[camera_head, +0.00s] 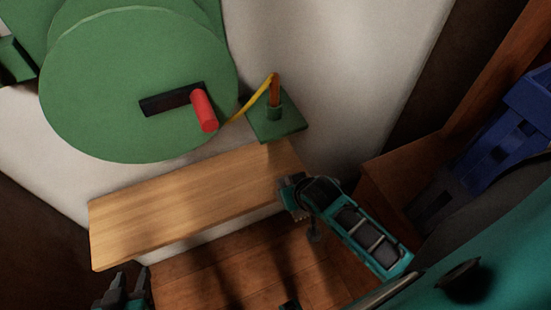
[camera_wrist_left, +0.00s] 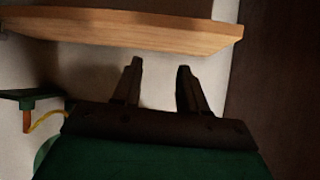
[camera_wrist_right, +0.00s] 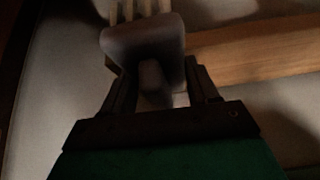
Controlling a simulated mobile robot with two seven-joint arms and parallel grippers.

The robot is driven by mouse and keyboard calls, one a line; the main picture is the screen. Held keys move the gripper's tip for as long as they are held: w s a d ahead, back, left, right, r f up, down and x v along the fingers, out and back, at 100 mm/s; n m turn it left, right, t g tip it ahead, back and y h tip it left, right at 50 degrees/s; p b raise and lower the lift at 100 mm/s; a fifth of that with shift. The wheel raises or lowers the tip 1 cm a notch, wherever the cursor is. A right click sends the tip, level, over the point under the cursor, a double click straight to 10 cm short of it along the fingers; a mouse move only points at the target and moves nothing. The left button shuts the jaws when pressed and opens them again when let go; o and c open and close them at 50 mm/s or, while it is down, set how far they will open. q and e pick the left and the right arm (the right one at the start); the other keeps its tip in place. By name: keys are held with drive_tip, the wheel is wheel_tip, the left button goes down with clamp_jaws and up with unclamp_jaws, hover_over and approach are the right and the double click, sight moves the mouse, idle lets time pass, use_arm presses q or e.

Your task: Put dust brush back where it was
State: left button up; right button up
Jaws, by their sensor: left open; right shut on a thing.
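A thing with a grey-brown block and pale strips, which looks like the dust brush (camera_wrist_right: 143,42), sits between the fingers of my right gripper (camera_wrist_right: 158,75) in the right wrist view. The fingers are shut on it. Its far end is cut off by the picture's top edge. In the head view, my right arm reaches to the right end of the wooden shelf (camera_head: 190,200); I cannot make out the brush there. My left gripper (camera_head: 127,281) is at the bottom left, near the shelf's left end. It also shows in the left wrist view (camera_wrist_left: 160,68), open and empty, below the shelf.
A large green disc (camera_head: 130,95) with a red handle (camera_head: 204,111) stands behind the shelf. A green base (camera_head: 290,123) with a wooden peg and yellow cord is beside it. Blue crates (camera_head: 500,140) stand at the right. The shelf's top is clear.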

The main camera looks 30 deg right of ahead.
drive_tip(key=w, duration=0.6)
drive_tip(key=shift+d+b, duration=0.25)
drive_tip(key=shift+b, duration=0.1)
drive_tip(key=shift+w, duration=0.55)
drive_tip(key=w, duration=0.3)
drive_tip(key=shift+w+d+b, duration=0.2)
drive_tip(key=shift+w+b, duration=0.05)
drive_tip(key=shift+b, duration=0.15)
drive_tip(key=shift+w, duration=0.4)
drive_tip(key=shift+s, duration=0.1)
use_arm(q)
drive_tip(key=shift+w+d+f+h, duration=0.25)
drive_tip(key=shift+w+d+h, duration=0.05)
drive_tip(key=shift+w+d, duration=0.15)
use_arm(e)
drive_tip(key=shift+f, duration=0.1)
